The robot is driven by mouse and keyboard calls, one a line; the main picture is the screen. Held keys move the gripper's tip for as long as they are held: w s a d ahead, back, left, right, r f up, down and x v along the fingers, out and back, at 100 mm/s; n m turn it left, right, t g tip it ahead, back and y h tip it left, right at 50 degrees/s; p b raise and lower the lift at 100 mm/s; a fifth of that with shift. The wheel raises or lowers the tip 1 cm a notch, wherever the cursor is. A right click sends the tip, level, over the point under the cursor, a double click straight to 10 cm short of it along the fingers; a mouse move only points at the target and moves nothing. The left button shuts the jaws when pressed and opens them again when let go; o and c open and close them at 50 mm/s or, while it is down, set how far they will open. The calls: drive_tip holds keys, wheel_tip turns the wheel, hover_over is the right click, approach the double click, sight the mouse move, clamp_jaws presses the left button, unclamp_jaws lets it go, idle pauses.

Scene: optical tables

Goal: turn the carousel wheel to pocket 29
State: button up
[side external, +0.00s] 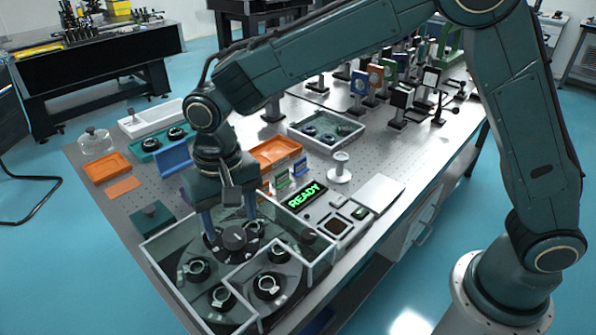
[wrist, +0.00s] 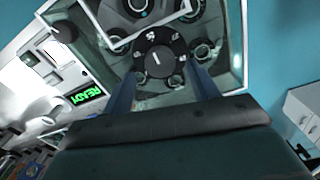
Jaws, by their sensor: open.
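The carousel wheel (side external: 197,299) is a dark disc inside a clear-walled housing at the front of the table. Round pockets with light rings sit around it, and a dark hub knob (side external: 234,238) stands at its centre. In the wrist view the knob (wrist: 158,58) shows a white pointer line and small white markings, too small to read. My gripper (side external: 230,232) is open, its two blue fingers reaching down into the housing around the knob. In the wrist view the fingers (wrist: 163,88) lie either side of the knob's near edge; I cannot tell whether they touch it.
The clear housing wall (side external: 293,287) encloses the wheel, with an inner clear partition. A display reading READY (side external: 305,196) stands beside it. Orange trays (side external: 275,152), a blue bin (side external: 174,158), a white spool-shaped stand (side external: 341,168) and a grey tray (side external: 326,130) lie behind.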

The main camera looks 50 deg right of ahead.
sight(233, 233)
drive_tip(key=shift+f, duration=1.75)
clamp_jaws()
